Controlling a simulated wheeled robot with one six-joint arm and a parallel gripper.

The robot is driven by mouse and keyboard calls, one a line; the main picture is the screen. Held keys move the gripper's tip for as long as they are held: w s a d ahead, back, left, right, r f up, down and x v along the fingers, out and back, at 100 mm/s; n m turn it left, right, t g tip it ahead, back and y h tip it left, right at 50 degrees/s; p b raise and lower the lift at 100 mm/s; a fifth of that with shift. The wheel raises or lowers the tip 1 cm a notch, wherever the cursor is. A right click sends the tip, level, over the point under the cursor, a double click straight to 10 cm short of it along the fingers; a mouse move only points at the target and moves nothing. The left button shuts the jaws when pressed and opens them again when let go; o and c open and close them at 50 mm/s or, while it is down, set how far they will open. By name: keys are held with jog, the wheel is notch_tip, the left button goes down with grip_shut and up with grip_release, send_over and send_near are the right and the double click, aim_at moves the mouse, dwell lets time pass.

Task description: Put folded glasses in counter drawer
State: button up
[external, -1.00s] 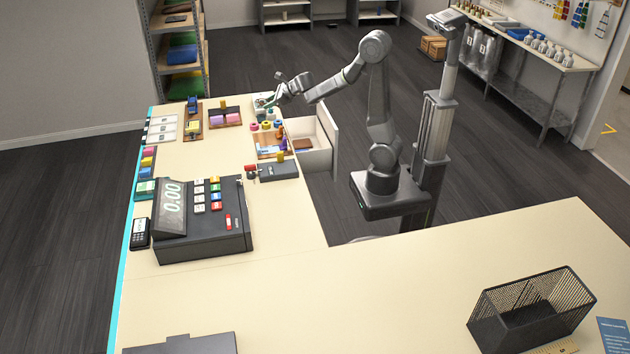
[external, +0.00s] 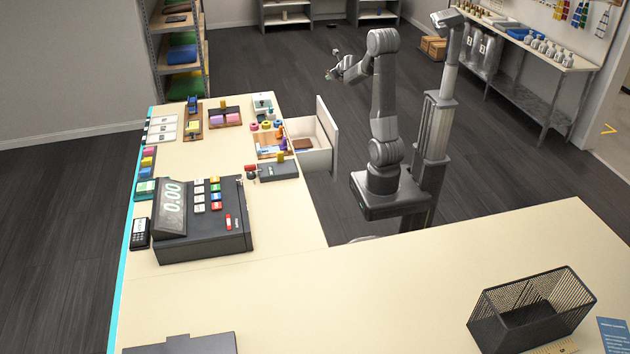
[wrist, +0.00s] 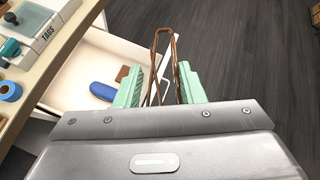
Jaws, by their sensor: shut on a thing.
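The folded glasses (wrist: 155,52) have thin brown frames and stand up between my green fingertips in the wrist view. My gripper (wrist: 159,88) is shut on them; it also shows in the external view (external: 331,74), raised beyond the counter's far right corner. The glasses are too small to make out there. The counter drawer (external: 309,158) is pulled open on the counter's right side. In the wrist view the white drawer (wrist: 82,70) lies below and left of my fingers, partly hidden by them. It holds a blue object (wrist: 103,91) and a brown object (wrist: 122,73).
The counter (external: 220,155) carries a cash register (external: 225,225), trays and small coloured items. A tags container (wrist: 38,22) and a blue roll (wrist: 9,91) sit on the counter edge near the drawer. Open floor (wrist: 250,50) lies right of the drawer.

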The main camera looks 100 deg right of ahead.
jog(key=w+f+n+t+y+b, duration=0.1)
jog(key=w+f+n+t, duration=0.2)
jog(key=w, duration=1.5)
jog(key=n+t+y+b, duration=0.6)
jog(key=n+y, duration=0.1)
jog(key=n, duration=0.4)
send_over(222, 156)
notch_tip(222, 156, down, 11)
jog(key=shift+w+a+r, duration=0.1)
jog(key=shift+r, duration=0.1)
jog(key=shift+f+b, duration=1.6)
jog(key=shift+f, duration=0.65)
